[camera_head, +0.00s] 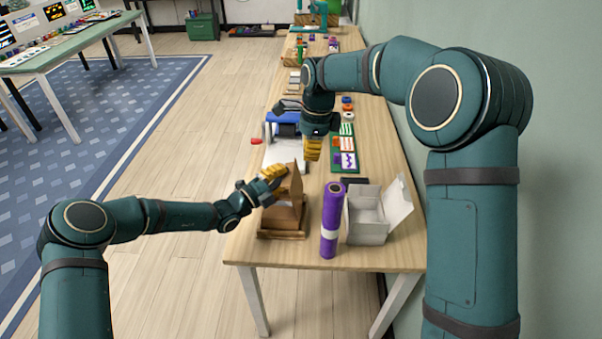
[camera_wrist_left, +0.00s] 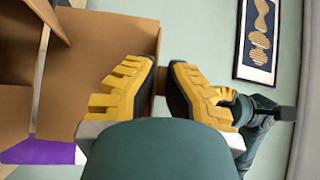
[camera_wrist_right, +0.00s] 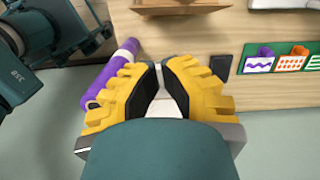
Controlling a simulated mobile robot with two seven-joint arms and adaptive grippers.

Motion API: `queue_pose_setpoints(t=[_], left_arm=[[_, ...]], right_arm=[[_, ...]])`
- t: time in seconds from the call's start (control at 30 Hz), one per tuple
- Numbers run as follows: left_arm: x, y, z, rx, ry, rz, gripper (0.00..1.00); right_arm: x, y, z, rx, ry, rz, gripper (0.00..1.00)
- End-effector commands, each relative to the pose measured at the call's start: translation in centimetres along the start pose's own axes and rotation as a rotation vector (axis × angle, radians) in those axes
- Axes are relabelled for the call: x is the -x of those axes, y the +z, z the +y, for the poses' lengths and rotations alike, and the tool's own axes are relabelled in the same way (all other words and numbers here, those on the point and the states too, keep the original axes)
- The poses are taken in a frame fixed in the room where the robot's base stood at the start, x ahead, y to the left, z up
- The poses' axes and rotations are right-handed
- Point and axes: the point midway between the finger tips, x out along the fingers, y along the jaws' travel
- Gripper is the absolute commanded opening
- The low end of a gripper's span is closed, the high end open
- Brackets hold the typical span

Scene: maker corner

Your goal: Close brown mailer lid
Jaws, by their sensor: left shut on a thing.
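The brown mailer (camera_head: 282,215) stands at the near left of the table, its lid (camera_head: 293,182) raised steeply above the box. My left gripper (camera_head: 272,173) is at the lid's upper edge. In the left wrist view the lid (camera_wrist_left: 105,50) fills the left and its edge runs between the fingertips (camera_wrist_left: 161,78), which are shut on it. My right gripper (camera_head: 312,150) hangs above the table farther back. In the right wrist view its fingertips (camera_wrist_right: 160,75) are close together with nothing seen between them.
A purple roll (camera_head: 331,222) stands upright right of the mailer. An open white box (camera_head: 368,222) is beside it near the wall. A blue device (camera_head: 284,126) and cards on green boards (camera_head: 343,160) lie farther back. Bare table shows at the front edge.

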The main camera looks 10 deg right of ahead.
Motion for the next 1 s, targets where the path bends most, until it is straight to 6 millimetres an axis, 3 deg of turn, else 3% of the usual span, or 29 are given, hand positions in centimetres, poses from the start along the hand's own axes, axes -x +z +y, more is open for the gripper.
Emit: queue_pose_setpoints(t=[0.13, 0.27, 0.8, 1.0], left_arm=[[0.2, 0.2, 0.4, 0.003, 0.009, -0.007, 0.0], [0.2, 0.2, 0.4, 0.003, 0.009, -0.007, 0.0], [0.2, 0.2, 0.4, 0.003, 0.008, -0.006, 0.0], [0.2, 0.2, 0.3, 0.003, 0.007, -0.006, 0.0]], right_arm=[[1.6, -1.4, -1.0, -0.094, -0.014, 0.049, 0.0], [1.3, -1.8, -1.2, -0.12, -0.015, 0.063, 0.0], [-8.3, -2.4, -1.2, -0.118, -0.012, 0.061, 0.0], [-8.9, 0.5, -1.6, -0.116, -0.016, 0.059, 0.0]])
